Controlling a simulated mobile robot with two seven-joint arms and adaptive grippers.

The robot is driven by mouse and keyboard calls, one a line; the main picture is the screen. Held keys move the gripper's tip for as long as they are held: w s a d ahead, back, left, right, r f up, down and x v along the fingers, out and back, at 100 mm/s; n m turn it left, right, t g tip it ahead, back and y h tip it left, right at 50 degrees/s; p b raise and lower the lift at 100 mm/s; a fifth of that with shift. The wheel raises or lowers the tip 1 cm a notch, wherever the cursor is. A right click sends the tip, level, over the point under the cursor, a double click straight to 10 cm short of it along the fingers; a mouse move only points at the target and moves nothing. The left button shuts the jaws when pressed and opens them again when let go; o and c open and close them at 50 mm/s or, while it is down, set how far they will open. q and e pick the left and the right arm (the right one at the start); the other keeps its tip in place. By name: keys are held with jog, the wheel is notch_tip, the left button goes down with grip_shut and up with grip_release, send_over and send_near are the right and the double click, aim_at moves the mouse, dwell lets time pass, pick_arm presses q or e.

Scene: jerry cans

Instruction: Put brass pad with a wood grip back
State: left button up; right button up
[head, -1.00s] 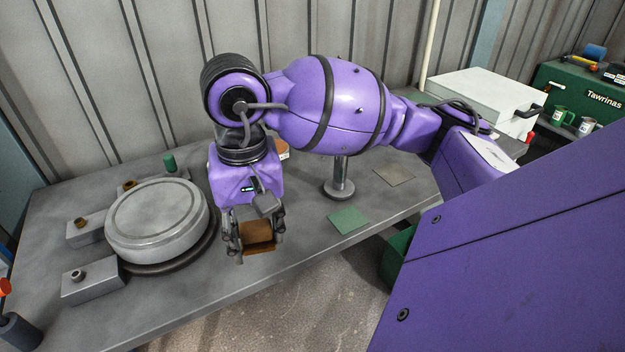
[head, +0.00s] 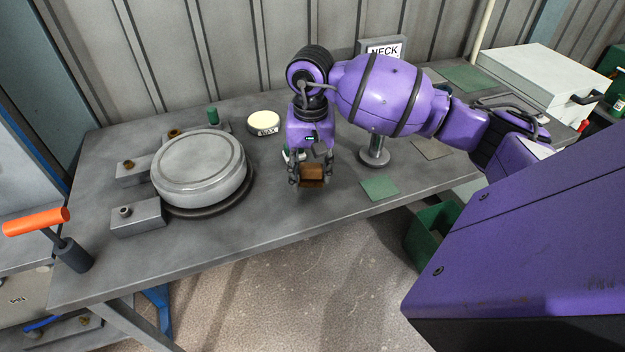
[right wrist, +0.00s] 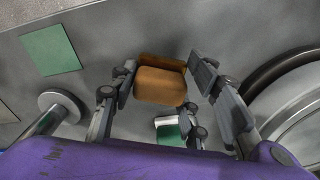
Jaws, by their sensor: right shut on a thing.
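The brass pad with a wood grip (head: 312,175) shows as a brown block between the fingers of my right gripper (head: 312,182). My right gripper is shut on it, pointing down over the grey bench (head: 270,218), right of the big round grey disc (head: 198,165). In the right wrist view the brown block (right wrist: 160,86) sits between the two fingers of the right gripper (right wrist: 165,80). I cannot tell how high it is above the bench. My left gripper is not in view.
A green square (head: 380,188) and a tan square (head: 432,149) lie to the right, near a metal post (head: 374,155). A green-and-white item (right wrist: 168,130) is close to the gripper. A round tin (head: 263,123) stands behind. The front middle of the bench is clear.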

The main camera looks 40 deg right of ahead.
aim_at(312, 191)
jog(key=shift+w+d+f, duration=0.1)
jog(key=shift+w+f, duration=0.05)
jog(key=shift+f, duration=0.1)
jog(key=shift+w+d+f, duration=0.1)
jog(key=shift+d+f, duration=0.05)
jog(key=shift+f, duration=1.55)
jog(key=shift+f, duration=0.15)
jog(key=o, duration=0.7)
jog(key=shift+f, duration=0.15)
jog(key=o, duration=0.5)
notch_tip(312, 191, up, 13)
jog(key=shift+f+b, duration=0.2)
jog(key=shift+b, duration=0.15)
